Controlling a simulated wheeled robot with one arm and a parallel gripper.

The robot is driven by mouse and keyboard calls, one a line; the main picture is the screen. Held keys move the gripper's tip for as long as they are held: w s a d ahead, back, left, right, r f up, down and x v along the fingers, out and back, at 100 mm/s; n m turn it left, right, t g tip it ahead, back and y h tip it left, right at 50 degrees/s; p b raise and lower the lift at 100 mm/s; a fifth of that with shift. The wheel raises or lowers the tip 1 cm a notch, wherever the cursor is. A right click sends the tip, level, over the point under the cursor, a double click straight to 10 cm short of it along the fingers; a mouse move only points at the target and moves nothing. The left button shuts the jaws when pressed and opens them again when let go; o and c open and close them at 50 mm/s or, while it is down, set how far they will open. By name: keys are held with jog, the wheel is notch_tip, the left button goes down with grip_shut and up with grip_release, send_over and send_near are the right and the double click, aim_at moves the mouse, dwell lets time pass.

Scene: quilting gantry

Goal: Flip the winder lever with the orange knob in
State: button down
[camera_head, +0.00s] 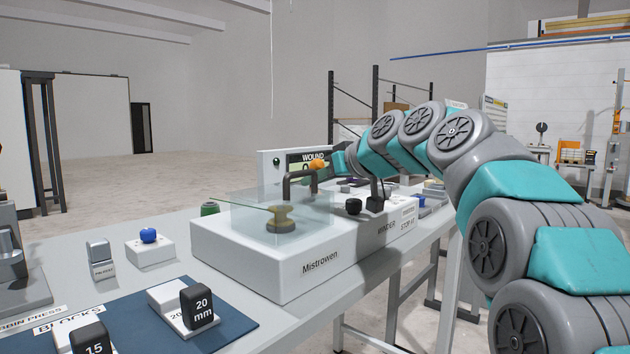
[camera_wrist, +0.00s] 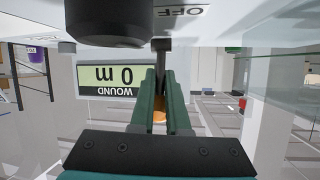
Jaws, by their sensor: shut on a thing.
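The orange knob (camera_head: 317,165) shows at the tip of my gripper, above the white winder box (camera_head: 300,262) marked Mistrowen. In the wrist view, the two green fingers of my gripper (camera_wrist: 160,74) are closed around the dark lever (camera_wrist: 161,57). A bit of orange (camera_wrist: 159,116) shows between the fingers, which hide most of the knob. An upside-down OFF label (camera_wrist: 182,11) is near the lever. The display (camera_wrist: 108,78) reads WOUND 0 m; it also shows behind the knob in the head view (camera_head: 306,160).
A clear cover (camera_head: 245,205) stands over a brass spool (camera_head: 280,219), with a dark bent bar (camera_head: 287,187) by it. Black knobs (camera_head: 353,206) sit on the box near my arm. Blocks on a blue mat (camera_head: 228,325) and a blue button (camera_head: 148,236) occupy the left bench.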

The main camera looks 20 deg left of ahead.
jog(key=shift+d+r, duration=0.2)
jog(key=shift+r, duration=0.3)
jog(key=c, duration=1)
grip_release()
jog(key=shift+w+d, duration=0.1)
jog(key=shift+o, duration=0.4)
jog(key=shift+f, duration=0.25)
jog(key=b+v, duration=0.1)
jog(key=v, duration=0.6)
jog(key=shift+s+d, duration=0.2)
jog(key=shift+d, duration=0.1)
